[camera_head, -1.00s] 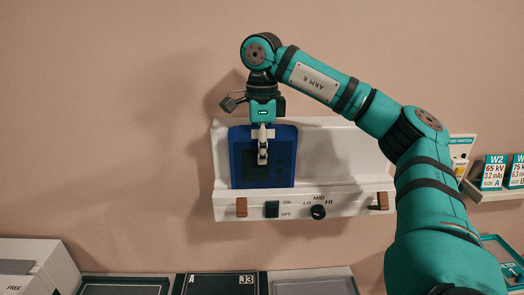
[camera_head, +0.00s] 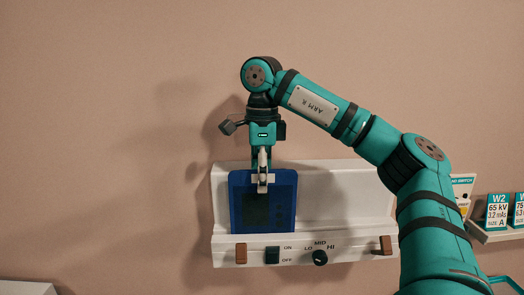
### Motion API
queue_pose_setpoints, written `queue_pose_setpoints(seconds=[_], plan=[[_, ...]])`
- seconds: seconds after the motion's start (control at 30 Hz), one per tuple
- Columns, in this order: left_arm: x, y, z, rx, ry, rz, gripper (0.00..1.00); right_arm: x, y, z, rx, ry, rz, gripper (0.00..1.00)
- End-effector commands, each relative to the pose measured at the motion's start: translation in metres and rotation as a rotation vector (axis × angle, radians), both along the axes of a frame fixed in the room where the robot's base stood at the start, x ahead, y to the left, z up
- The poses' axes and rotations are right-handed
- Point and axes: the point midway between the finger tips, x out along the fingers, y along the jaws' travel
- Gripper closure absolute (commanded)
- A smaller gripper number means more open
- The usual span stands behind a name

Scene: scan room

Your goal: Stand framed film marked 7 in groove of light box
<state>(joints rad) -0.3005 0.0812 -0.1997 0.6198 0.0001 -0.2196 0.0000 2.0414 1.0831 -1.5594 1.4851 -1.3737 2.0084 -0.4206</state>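The blue framed film (camera_head: 284,212) stands upright against the white light box (camera_head: 345,200) on the wall, at its left part. Its lower edge meets the top of the front ledge; the groove itself is hidden. The film's dark middle shows, but I cannot read a 7 on it. My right gripper (camera_head: 263,184) points down at the frame's top edge, with its fingers overlapping a pale tab there. The fingers show nearly edge-on, so I cannot tell whether they are open or shut. My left gripper is out of view.
The ledge carries a dark switch (camera_head: 272,255), a knob (camera_head: 320,257) and brown blocks at left (camera_head: 241,253) and right (camera_head: 386,245). A shelf (camera_head: 500,234) with a W2 card (camera_head: 497,211) is at right. The light box's right half looks free, partly behind my arm.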

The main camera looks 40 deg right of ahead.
Motion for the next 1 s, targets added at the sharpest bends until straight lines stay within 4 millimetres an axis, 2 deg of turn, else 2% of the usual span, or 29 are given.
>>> queue_pose_setpoints(seconds=[0.03,0.3,0.5,0.7,1.0], plan=[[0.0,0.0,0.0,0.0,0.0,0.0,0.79,0.0,0.0,0.009,-0.001,-0.006,-0.002,0.63],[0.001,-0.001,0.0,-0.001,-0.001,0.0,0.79,-0.002,0.002,0.048,-0.001,0.0,0.0,0.63],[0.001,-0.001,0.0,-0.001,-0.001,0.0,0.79,-0.003,0.003,0.068,-0.001,0.005,0.002,0.63],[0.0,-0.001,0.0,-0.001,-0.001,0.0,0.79,-0.004,0.003,0.075,0.0,0.006,0.004,0.63],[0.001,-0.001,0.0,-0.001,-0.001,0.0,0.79,-0.004,0.003,0.075,0.0,0.006,0.004,0.63]])
